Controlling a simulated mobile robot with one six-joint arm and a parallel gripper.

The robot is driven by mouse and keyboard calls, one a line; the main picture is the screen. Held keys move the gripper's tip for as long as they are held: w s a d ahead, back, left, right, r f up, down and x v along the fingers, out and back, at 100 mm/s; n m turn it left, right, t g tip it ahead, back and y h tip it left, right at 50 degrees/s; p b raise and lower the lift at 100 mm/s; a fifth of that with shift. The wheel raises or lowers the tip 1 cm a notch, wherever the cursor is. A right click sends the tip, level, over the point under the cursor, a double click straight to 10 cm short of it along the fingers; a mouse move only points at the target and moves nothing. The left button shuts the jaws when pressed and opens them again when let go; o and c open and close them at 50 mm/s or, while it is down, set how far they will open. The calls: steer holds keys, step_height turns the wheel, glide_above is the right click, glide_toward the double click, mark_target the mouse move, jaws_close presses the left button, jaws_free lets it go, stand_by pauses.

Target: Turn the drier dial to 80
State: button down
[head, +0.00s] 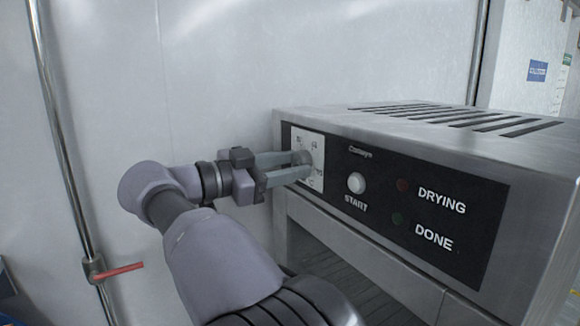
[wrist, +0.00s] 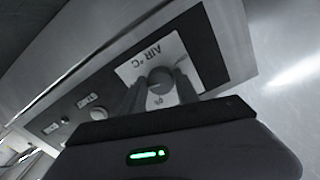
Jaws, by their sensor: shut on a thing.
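The drier (head: 440,150) is a metal box with a black front panel, at the right of the head view. Its dial (head: 304,158) is a grey knob on a white numbered plate (head: 318,148) at the panel's left end. My gripper (head: 300,166) is shut on the dial, with one finger on each side of it. In the wrist view the dial (wrist: 160,79) sits between the two fingers, and "AIR °C" shows on the plate (wrist: 172,52). The fingers hide part of the scale, and the dial's setting cannot be read.
A white START button (head: 356,183) is right of the dial. DRYING (head: 403,185) and DONE (head: 398,217) lamps are farther right and look unlit. A metal pipe with a red handle (head: 120,271) runs along the wall at left.

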steer(key=c, duration=0.9)
jaws_free()
steer(key=p+v, duration=0.7)
steer(key=v, duration=1)
steer(key=shift+s+a, duration=0.15)
steer(key=shift+a, duration=0.05)
